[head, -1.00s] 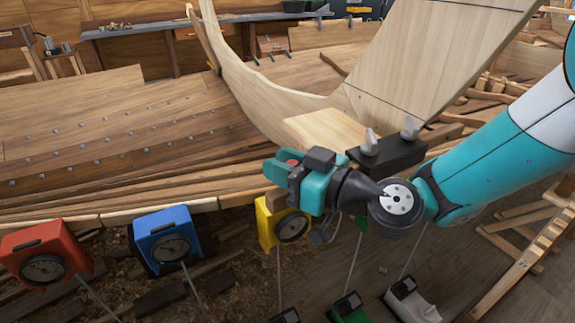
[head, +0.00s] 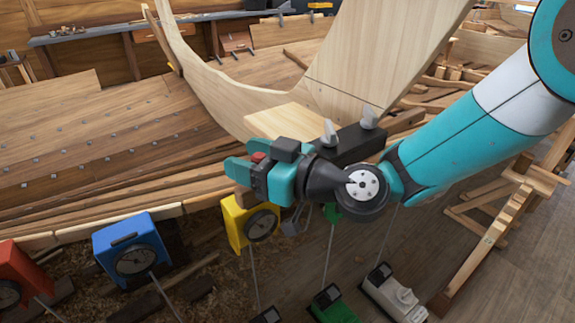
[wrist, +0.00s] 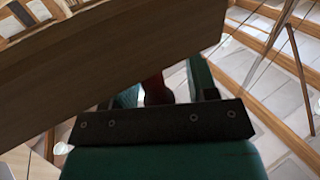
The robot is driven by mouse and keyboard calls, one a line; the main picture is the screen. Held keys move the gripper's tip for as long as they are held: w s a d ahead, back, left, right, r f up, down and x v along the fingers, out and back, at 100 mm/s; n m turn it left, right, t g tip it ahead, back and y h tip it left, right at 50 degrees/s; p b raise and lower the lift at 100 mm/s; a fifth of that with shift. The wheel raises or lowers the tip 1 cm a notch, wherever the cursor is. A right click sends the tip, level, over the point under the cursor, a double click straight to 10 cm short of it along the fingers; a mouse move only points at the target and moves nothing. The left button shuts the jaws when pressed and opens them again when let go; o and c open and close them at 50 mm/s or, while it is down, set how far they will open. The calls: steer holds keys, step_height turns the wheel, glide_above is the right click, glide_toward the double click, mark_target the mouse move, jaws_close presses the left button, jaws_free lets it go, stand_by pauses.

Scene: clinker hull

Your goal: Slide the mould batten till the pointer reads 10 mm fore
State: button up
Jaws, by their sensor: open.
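My gripper (head: 240,174) has teal jaws and is open. In the head view it points left, above the yellow dial gauge (head: 250,222) and in front of the hull planks. A small brown wooden block (head: 243,198) shows just under the jaws; I cannot tell if they touch it. In the wrist view a broad brown wooden piece (wrist: 110,75) crosses in front of the jaws (wrist: 160,95) and hides much of them. I cannot tell which piece is the mould batten. No pointer reading is legible.
A blue gauge (head: 137,255) and a red gauge (head: 18,278) stand on rods to the left. A black bar with two grey knobs (head: 355,146) lies behind my wrist, beside a pale wooden block (head: 290,120). Wooden trestles (head: 495,235) stand at the right.

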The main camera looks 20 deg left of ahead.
steer(key=shift+d, duration=0.1)
steer(key=shift+d+f+b, duration=0.1)
steer(key=shift+d+b, duration=0.15)
steer(key=shift+b, duration=0.05)
steer(key=s+d+b, duration=0.2)
steer(key=d+b, duration=0.6)
steer(key=d, duration=0.8)
steer(key=shift+s+d, duration=0.3)
steer(key=shift+s, duration=0.05)
steer(key=shift+s, duration=0.1)
